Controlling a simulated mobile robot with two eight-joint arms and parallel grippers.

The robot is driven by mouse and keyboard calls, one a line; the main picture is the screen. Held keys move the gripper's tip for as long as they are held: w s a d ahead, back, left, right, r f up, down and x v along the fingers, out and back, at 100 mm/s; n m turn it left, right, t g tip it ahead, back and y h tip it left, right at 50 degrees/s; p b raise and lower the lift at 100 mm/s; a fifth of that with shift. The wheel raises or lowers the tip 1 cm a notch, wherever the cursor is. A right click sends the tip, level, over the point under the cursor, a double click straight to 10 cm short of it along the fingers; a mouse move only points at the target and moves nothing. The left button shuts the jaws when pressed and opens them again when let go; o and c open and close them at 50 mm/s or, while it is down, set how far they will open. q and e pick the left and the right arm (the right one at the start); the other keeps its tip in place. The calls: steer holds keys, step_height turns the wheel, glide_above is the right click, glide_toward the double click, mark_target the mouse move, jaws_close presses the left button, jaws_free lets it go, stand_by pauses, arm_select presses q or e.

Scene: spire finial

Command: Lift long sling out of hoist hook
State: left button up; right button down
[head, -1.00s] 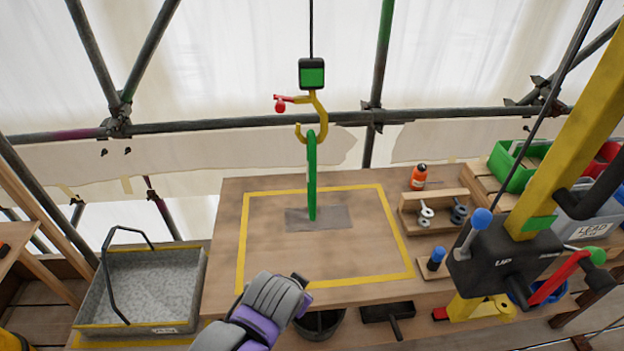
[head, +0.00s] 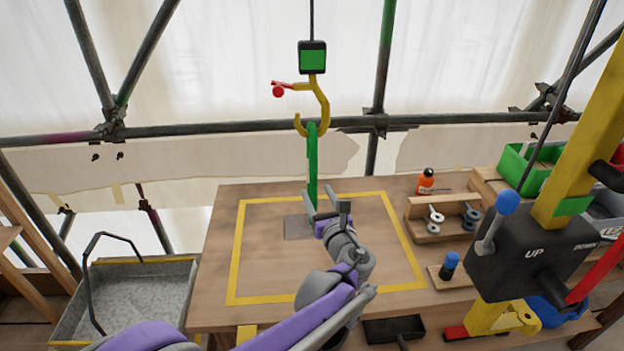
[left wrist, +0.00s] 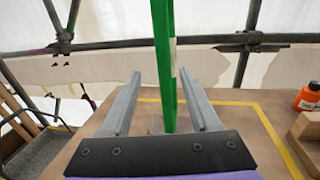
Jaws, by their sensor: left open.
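The yellow hoist hook (head: 321,104) hangs below a block with a green face (head: 312,57). A red latch piece (head: 279,89) sticks out at its upper left. The long green sling (head: 312,160) hangs from the bowl of the hook, nearly straight down over the bench. My left gripper (head: 328,203) is open at the sling's lower part. In the left wrist view the sling (left wrist: 165,65) stands between the two spread fingers, and I see no clear contact. The sling's lower end is partly hidden by the gripper. My right gripper is not in view.
The wooden bench (head: 270,270) has a yellow taped square and a grey plate (head: 297,228). A grey tray (head: 135,300) is at left.

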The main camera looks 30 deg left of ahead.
mark_target(312, 183)
arm_select(q)
steer(key=x, duration=0.7)
steer(key=p+x, duration=0.1)
steer(key=shift+w+d+r, duration=0.1)
steer(key=shift+w+r, duration=0.2)
steer(key=shift+r, duration=0.1)
steer(key=shift+w+a, duration=0.35)
steer(key=shift+w, duration=0.05)
jaws_close()
